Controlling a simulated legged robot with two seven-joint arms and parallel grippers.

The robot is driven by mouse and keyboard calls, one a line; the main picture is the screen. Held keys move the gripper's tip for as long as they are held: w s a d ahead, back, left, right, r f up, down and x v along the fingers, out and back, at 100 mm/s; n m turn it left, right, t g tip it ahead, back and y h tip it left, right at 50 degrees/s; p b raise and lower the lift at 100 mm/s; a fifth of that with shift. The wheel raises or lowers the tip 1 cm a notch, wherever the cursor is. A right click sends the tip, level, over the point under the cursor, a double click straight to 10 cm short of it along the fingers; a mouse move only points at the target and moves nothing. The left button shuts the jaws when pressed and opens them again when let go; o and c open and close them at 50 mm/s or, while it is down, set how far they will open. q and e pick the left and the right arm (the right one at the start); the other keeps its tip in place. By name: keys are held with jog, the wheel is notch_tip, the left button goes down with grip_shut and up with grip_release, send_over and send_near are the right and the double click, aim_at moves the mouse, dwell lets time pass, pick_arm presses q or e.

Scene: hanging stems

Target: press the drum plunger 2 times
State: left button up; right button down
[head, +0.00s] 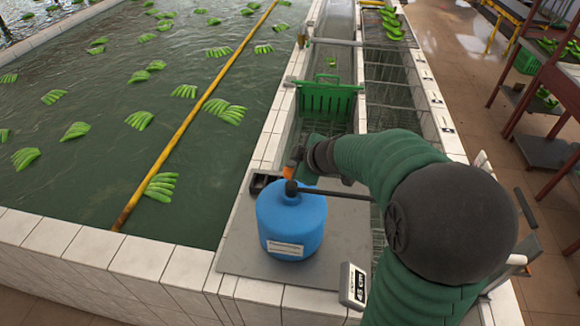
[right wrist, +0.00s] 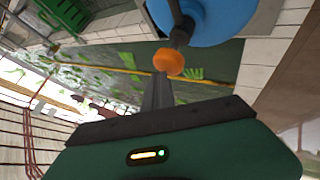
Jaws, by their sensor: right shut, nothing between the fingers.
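The blue drum (head: 291,225) stands on a grey plate on the tiled wall. A black fitting (head: 291,188) is on its top, and the orange plunger knob (head: 288,172) rises above it. The drum also shows in the right wrist view (right wrist: 215,18), with the orange knob (right wrist: 168,62) on its black stem. My right gripper (head: 295,157) is shut and empty, its fingertips (right wrist: 160,78) close to the knob. I cannot tell whether they touch it. In the head view the gripper and arm partly cover the knob area. My left gripper is not in view.
A black spout (head: 340,195) extends right from the drum top. A small sign (head: 355,285) stands at the grey plate's front right corner (head: 240,245). A green crate (head: 326,100) sits in the channel behind. A water tank with floating bananas lies left.

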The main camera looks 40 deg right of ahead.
jog(key=shift+s+f+b, duration=0.15)
jog(key=shift+f+b, duration=0.6)
jog(key=shift+f, duration=0.35)
dwell(0.6)
jog(key=shift+d+r+p, duration=0.1)
jog(key=shift+r+p, duration=1.35)
jog(key=shift+p, duration=0.25)
jog(key=shift+r+p, duration=0.3)
jog(key=shift+p, duration=0.05)
notch_tip(320, 180, up, 5)
jog(key=p, duration=0.6)
jog(key=shift+r, duration=0.2)
dwell(1.0)
